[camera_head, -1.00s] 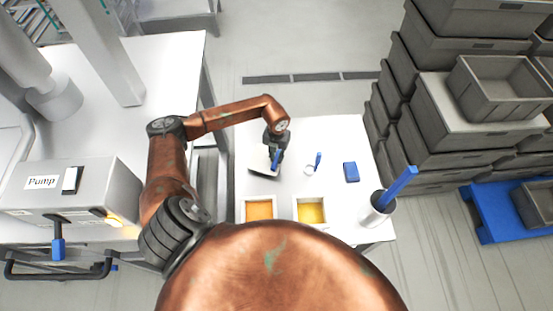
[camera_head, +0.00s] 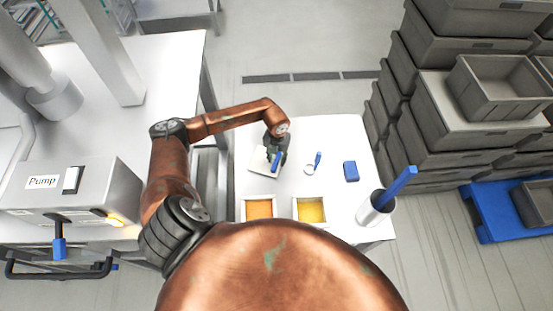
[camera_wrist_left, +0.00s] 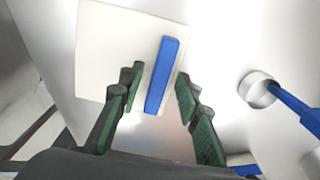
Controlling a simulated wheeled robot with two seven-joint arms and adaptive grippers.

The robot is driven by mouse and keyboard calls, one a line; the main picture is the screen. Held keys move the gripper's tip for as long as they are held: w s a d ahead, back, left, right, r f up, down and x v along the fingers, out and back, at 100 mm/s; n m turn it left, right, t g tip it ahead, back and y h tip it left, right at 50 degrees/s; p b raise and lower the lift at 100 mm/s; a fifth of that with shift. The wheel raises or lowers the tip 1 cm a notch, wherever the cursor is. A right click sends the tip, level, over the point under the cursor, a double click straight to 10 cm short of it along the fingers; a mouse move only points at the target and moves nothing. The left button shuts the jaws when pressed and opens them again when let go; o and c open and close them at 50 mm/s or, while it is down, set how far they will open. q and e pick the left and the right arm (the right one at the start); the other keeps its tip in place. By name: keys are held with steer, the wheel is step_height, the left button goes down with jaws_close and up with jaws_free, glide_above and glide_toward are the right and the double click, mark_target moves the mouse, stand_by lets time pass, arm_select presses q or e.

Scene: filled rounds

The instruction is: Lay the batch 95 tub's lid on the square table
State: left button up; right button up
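A white square lid (camera_head: 258,163) with a blue bar handle (camera_head: 276,161) lies flat on the white square table (camera_head: 335,130), left of its middle. In the left wrist view the lid (camera_wrist_left: 105,50) and its blue handle (camera_wrist_left: 162,75) show clearly. My left gripper (camera_head: 275,154) is just above the lid. Its fingers (camera_wrist_left: 158,82) stand apart on either side of the handle, with gaps showing. Two open tubs stand at the near edge, one with orange filling (camera_head: 258,209) and one with yellow filling (camera_head: 310,211). No batch number is readable. My right gripper is out of view.
A small round metal scoop (camera_head: 309,169) with a blue handle lies right of the lid; it also shows in the left wrist view (camera_wrist_left: 258,90). A blue block (camera_head: 351,171) and a metal cup (camera_head: 372,212) holding a blue-handled tool stand further right. Grey crates (camera_head: 440,130) are stacked beyond.

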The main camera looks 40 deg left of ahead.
arm_select(q)
step_height(320, 180, up, 12)
steer(key=b, duration=0.1)
steer(key=shift+r, duration=0.15)
stand_by(0.4)
